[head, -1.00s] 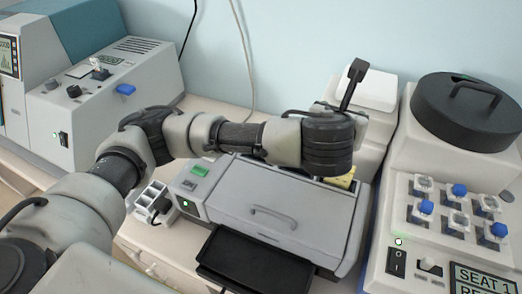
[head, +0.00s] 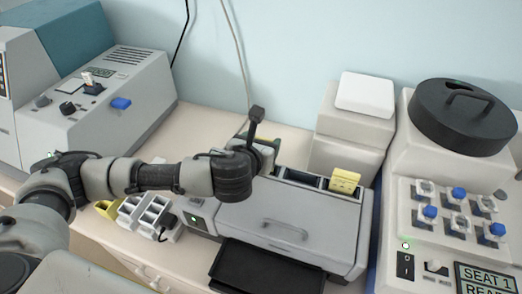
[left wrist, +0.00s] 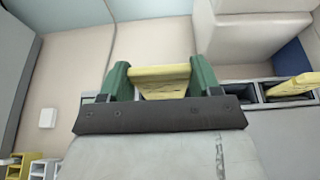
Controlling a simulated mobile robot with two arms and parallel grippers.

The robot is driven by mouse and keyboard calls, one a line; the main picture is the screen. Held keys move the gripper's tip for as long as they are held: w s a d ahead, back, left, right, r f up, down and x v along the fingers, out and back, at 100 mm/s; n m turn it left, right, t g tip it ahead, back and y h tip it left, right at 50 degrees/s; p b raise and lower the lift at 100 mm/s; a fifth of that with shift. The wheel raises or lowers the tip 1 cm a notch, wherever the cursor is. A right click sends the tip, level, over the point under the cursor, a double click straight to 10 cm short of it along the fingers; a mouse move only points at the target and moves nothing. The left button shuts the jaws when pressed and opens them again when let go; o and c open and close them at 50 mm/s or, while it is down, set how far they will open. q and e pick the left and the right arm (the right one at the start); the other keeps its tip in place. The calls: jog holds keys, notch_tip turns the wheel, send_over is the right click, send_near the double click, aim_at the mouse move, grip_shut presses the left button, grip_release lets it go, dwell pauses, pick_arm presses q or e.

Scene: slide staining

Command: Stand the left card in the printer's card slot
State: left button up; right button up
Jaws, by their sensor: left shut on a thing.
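My left gripper (left wrist: 160,84), with green fingers, is shut on a yellow card (left wrist: 160,80), seen in the left wrist view. In the head view the left gripper (head: 258,148) is behind the left rear of the grey printer (head: 280,215), and my arm hides the held card there. The printer's card slot (head: 302,179) is a dark recess along its rear top. A second yellow card (head: 345,180) stands tilted at its right end; it also shows in the left wrist view (left wrist: 292,86). The held card is left of that recess in the wrist view. My right gripper is not in view.
A black output tray (head: 265,268) juts from the printer's front. A grey rack (head: 150,210) and a yellow holder (head: 106,209) are left of it. A white-topped box (head: 362,95) stands behind right. A machine with a black lid (head: 463,112) is at right. Bench behind the gripper is clear.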

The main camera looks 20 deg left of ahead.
pick_arm(q)
notch_tip(320, 180, down, 3)
jog(key=shift+d+r, duration=0.15)
jog(key=shift+r, duration=0.05)
jog(key=shift+f, duration=0.4)
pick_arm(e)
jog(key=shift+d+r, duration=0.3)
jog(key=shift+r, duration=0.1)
pick_arm(q)
jog(key=shift+f, duration=0.1)
jog(key=o, duration=0.9)
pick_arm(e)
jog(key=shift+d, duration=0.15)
pick_arm(q)
jog(key=shift+s, duration=0.1)
jog(key=v, duration=1.2)
jog(key=shift+r+b, duration=0.2)
jog(key=shift+b, duration=0.15)
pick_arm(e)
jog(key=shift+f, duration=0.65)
